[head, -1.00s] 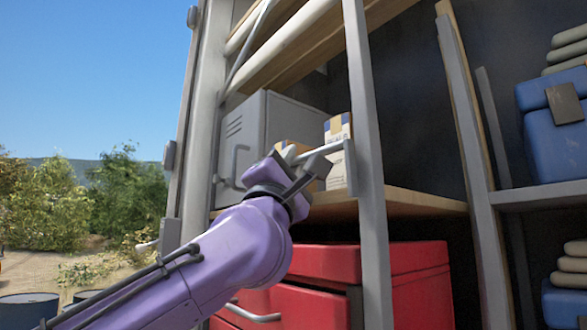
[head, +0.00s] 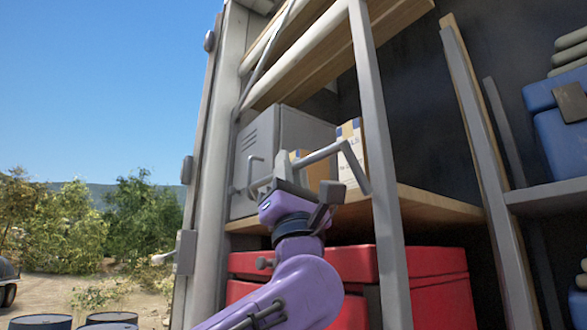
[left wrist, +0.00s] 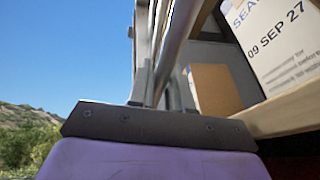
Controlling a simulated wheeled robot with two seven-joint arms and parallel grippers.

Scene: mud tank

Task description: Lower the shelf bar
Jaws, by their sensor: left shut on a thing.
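The grey shelf bar (head: 322,154) runs across the front of the middle shelf (head: 430,203). At its right end a flat link (head: 356,169) slants down to the right toward the grey upright post (head: 379,150). My left gripper (head: 287,180) is shut on the bar, left of that link, and hides part of it. My right gripper is not in view.
Cardboard boxes (head: 352,152) and a grey metal cabinet (head: 262,150) stand on the shelf behind the bar. A red chest (head: 440,275) sits below the shelf. Blue cases (head: 562,145) lie at the right. Open ground is at the left.

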